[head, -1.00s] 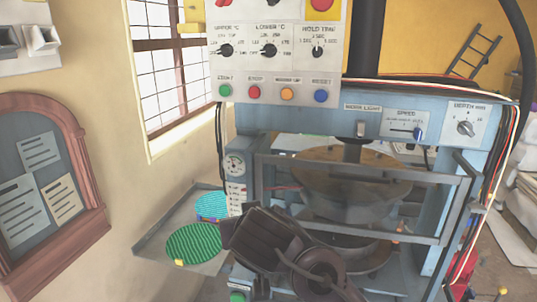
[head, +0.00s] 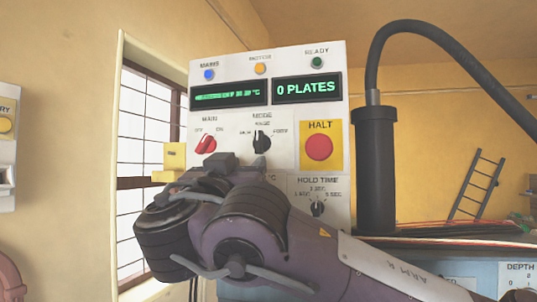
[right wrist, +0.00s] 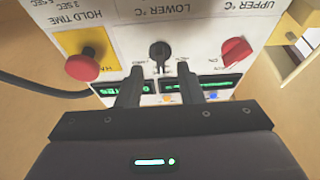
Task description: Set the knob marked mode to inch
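The mode knob (head: 262,142) is a black pointer knob on the white control panel. Its handle stands roughly upright in the head view; the small labels around it are too blurred to read surely. In the right wrist view, where the panel appears upside down, the mode knob (right wrist: 159,53) shows just beyond and between my fingertips. My right gripper (right wrist: 160,72) is open, its two dark fingers apart and nothing between them. In the head view my right arm covers the panel's lower left and hides the fingers. My left gripper is not in view.
The red main knob (head: 206,144) is left of the mode knob. The red halt button (head: 319,147) on yellow is to its right. The hold time knob (head: 317,208) is below. Displays (head: 307,87) and lamps are above. A black column (head: 375,170) stands right of the panel.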

